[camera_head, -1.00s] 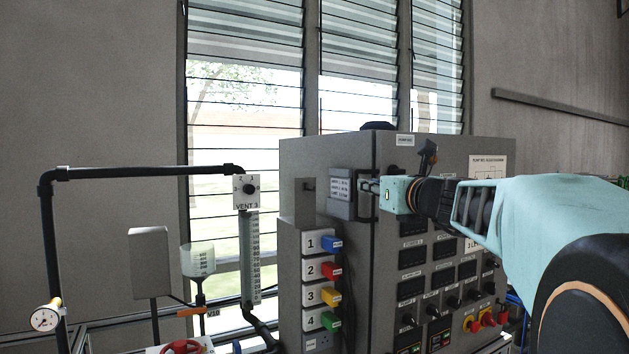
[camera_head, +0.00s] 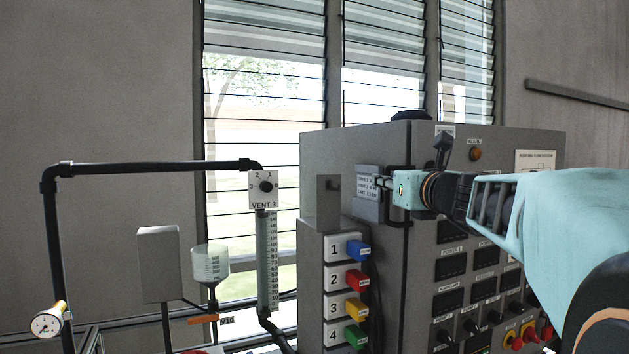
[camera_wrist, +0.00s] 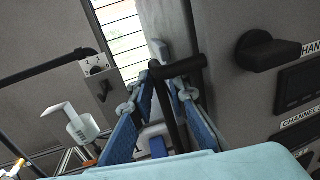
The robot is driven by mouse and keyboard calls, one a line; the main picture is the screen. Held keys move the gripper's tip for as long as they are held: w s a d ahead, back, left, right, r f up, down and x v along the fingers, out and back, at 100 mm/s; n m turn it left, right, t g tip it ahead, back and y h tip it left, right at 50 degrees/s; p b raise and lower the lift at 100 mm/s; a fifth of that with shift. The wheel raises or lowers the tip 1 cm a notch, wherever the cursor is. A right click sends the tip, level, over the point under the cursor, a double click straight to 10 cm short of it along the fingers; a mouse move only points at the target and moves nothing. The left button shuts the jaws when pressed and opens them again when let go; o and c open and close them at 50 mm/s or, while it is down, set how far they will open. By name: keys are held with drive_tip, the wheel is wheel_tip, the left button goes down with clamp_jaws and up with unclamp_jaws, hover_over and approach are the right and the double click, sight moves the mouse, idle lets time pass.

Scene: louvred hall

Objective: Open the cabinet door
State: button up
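The grey cabinet (camera_head: 356,140) stands right of centre in the head view, its front panel facing right. A black bar handle (camera_head: 408,213) stands out from the panel near its left edge. My gripper (camera_head: 380,183) is at this handle from the right, its fingers pointing left. In the wrist view the two blue fingers of my gripper (camera_wrist: 165,88) lie on either side of the black handle (camera_wrist: 180,69), with their tips close against the bar. The door looks closed. Its seam is partly hidden by my gripper and arm.
Numbered coloured switches (camera_head: 357,250) are on the cabinet's left side. Knobs and displays (camera_head: 450,266) cover its front below my arm. A black pipe (camera_head: 150,168) with a dial and a clear column (camera_head: 267,262) stands left. A louvred window is behind.

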drive_tip(key=shift+s, duration=0.1)
clamp_jaws()
idle(0.4)
